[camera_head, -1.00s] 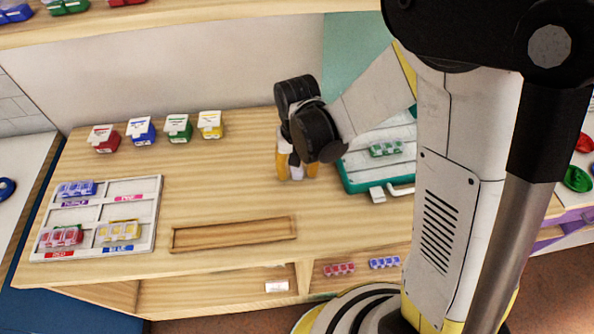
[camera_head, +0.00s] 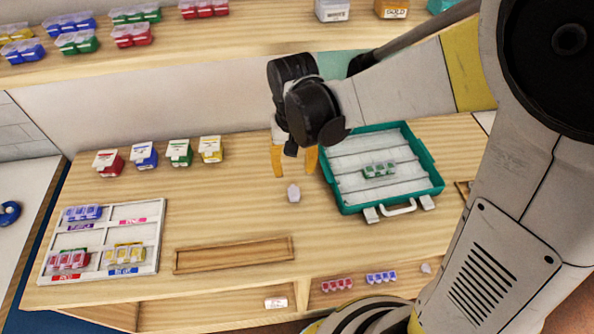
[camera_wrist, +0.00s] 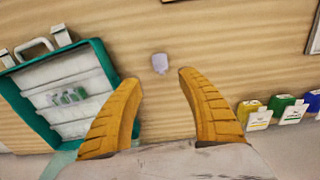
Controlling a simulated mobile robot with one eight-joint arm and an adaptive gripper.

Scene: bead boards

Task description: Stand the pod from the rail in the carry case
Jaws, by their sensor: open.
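A small pale grey pod-like piece (camera_head: 293,194) is on the bare wooden table, left of the carry case; it also shows in the wrist view (camera_wrist: 159,63). My gripper (camera_head: 294,163) is open and empty above the table, its yellow fingers apart, close to this piece but not around it. In the wrist view the piece shows just beyond the gap between my fingertips (camera_wrist: 157,80). The teal carry case (camera_head: 436,181) lies open with pale rows inside and a green bead pod (camera_head: 379,169) in its middle. A shallow wooden tray, perhaps the rail (camera_head: 235,265), looks empty.
A white sorting board (camera_head: 155,238) with blue, red and yellow bead boxes is at left. Several lidded colour boxes (camera_head: 178,153) line the back. Red (camera_head: 337,285) and blue (camera_head: 382,277) bead pods sit on the lower shelf. An upper shelf (camera_head: 250,40) overhangs the back.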

